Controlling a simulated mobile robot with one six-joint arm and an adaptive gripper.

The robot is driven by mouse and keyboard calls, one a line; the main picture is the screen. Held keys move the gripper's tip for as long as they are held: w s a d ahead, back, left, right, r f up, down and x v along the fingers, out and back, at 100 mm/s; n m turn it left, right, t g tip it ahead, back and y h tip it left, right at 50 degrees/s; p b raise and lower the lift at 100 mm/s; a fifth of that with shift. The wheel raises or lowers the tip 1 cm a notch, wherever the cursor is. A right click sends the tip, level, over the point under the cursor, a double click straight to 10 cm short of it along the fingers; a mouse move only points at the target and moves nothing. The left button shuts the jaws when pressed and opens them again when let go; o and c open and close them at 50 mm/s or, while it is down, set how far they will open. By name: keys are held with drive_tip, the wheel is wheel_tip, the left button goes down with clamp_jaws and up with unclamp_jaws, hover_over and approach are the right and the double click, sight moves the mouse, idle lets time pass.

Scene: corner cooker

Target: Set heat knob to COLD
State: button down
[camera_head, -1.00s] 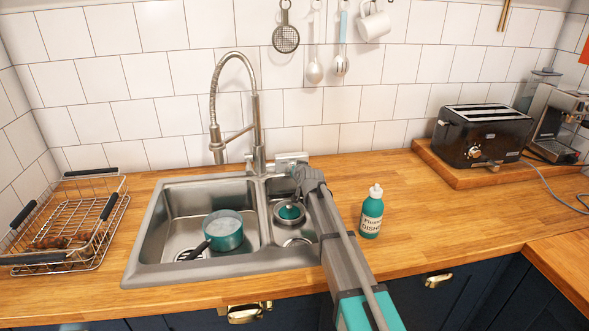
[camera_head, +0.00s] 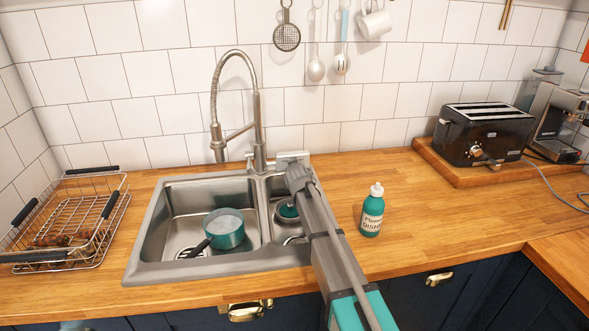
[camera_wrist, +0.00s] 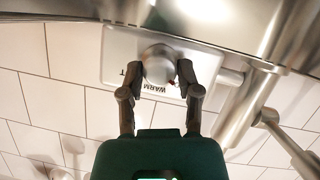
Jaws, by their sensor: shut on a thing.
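The heat knob (camera_wrist: 158,66) is a round metallic knob on a pale label plate (camera_wrist: 115,50). The plate shows in the head view (camera_head: 291,156) behind the sink, right of the faucet base. In the wrist view, upside-down lettering "WARM" and a lone "T" show beside the knob, with a small red mark at its edge. No "COLD" lettering shows. My gripper (camera_wrist: 159,62) has a dark finger on each side of the knob and is shut on it. In the head view my gripper (camera_head: 297,172) is seen from behind and hides the knob.
The tall spring faucet (camera_head: 257,130) stands close left of the plate. A pot (camera_head: 224,231) and a lid (camera_head: 288,210) sit in the sink below. A green dish soap bottle (camera_head: 372,212) stands right of my arm. The counter beyond it is clear up to the toaster (camera_head: 485,135).

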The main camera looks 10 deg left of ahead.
idle(0.3)
drive_tip(key=shift+c, duration=1.5)
unclamp_jaws()
drive_tip(key=shift+m, duration=0.3)
